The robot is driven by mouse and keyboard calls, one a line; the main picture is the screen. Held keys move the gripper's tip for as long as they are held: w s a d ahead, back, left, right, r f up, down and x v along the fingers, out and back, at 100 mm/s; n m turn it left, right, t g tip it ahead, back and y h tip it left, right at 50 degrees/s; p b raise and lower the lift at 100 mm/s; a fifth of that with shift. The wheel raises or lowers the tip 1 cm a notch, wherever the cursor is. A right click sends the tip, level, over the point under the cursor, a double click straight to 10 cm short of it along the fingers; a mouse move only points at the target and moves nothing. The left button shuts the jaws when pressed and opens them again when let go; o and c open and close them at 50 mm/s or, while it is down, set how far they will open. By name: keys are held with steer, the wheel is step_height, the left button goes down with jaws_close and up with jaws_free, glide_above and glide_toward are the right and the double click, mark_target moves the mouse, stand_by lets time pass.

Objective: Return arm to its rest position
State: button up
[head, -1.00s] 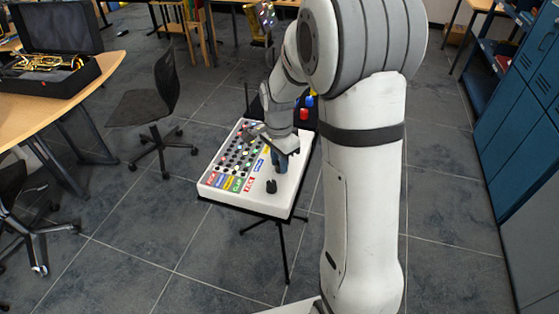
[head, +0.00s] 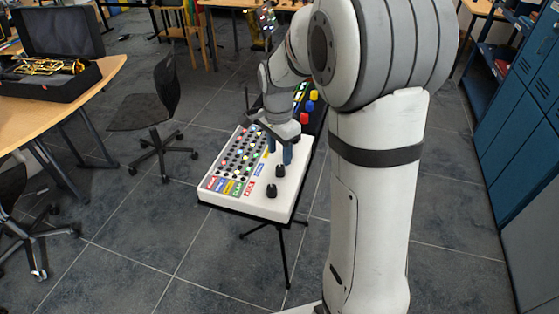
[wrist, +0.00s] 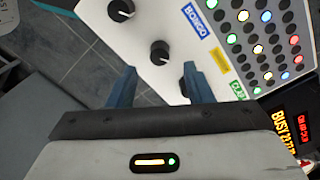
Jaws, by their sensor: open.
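My gripper (head: 287,155) hangs above the white instrument panel (head: 240,198), fingers pointing down, in the head view. In the wrist view my gripper (wrist: 159,77) shows two blue fingers spread apart with nothing between them. The panel carries lit buttons, coloured labels and black knobs. One black knob (head: 280,171) is just in front of the fingers and another (head: 271,191) is nearer the front edge. The wrist view shows two knobs beyond the fingers and a dark part, partly hidden, by the right finger. My arm is bent and reaches out over the panel.
Behind my gripper is a black unit with red (head: 304,118), yellow and blue knobs. A black chair (head: 150,110) and a wooden table (head: 50,105) with an open instrument case stand left. Blue cabinets (head: 520,110) line the right. Tiled floor is open around the stand.

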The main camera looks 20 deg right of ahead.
steer(key=shift+r, duration=1.1)
steer(key=shift+s+r, duration=0.15)
steer(key=s+r+n+t, duration=0.3)
steer(key=s+n, duration=1)
steer(key=s, duration=0.7)
steer(key=shift+r, duration=0.45)
